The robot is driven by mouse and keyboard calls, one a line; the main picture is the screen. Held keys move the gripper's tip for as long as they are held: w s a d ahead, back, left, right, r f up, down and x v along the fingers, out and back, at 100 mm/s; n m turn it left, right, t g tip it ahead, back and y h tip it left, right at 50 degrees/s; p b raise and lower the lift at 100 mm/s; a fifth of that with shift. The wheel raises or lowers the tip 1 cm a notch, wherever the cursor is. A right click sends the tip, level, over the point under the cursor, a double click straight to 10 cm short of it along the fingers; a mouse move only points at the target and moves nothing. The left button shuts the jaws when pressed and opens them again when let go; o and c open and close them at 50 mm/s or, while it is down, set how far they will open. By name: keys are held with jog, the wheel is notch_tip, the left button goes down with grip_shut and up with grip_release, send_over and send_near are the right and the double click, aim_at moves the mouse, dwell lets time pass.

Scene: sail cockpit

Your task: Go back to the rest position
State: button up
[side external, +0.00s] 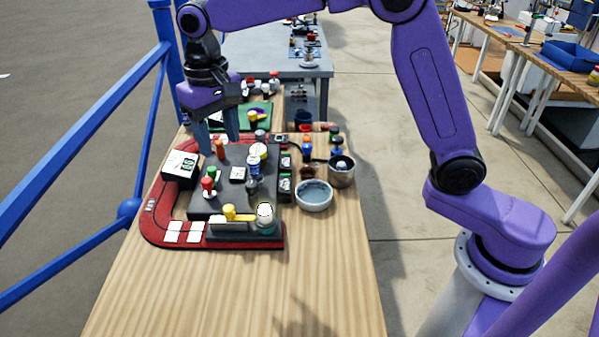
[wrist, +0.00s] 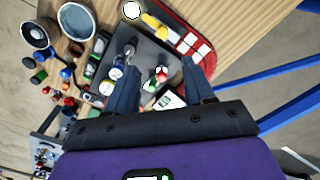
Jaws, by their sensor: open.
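My gripper (side external: 222,128) is above the far left part of a dark grey panel (side external: 206,208) on the wooden table, pointing down. Its two fingers are apart, with nothing seen held between them. In the wrist view, the open fingers of my gripper (wrist: 160,85) frame part of the panel, where a red, green and white knob (wrist: 162,74) shows between them. An orange cylinder (side external: 220,149) stands close by the fingers in the side view; I cannot tell whether they touch it.
A red tray-like border (side external: 155,228) surrounds the panel, with a white gauge box (side external: 181,166) at its left. A pale bowl (side external: 313,196) and a metal cup (side external: 341,171) stand to the right. Blue railing (side external: 95,120) runs along the left. The table front (side external: 230,290) is clear.

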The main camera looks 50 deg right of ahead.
jog(key=s+d+f+n, duration=0.2)
jog(key=s+d+n, duration=0.2)
jog(key=s, duration=0.6)
jog(key=s+d+f+n, duration=0.2)
jog(key=s+d+n, duration=0.2)
jog(key=s+d, duration=0.4)
jog(key=s+d+f+n, duration=0.2)
jog(key=s+d+n, duration=0.2)
jog(key=s, duration=0.9)
jog(key=d, duration=0.2)
jog(key=shift+d, duration=0.4)
jog(key=shift+w, duration=0.1)
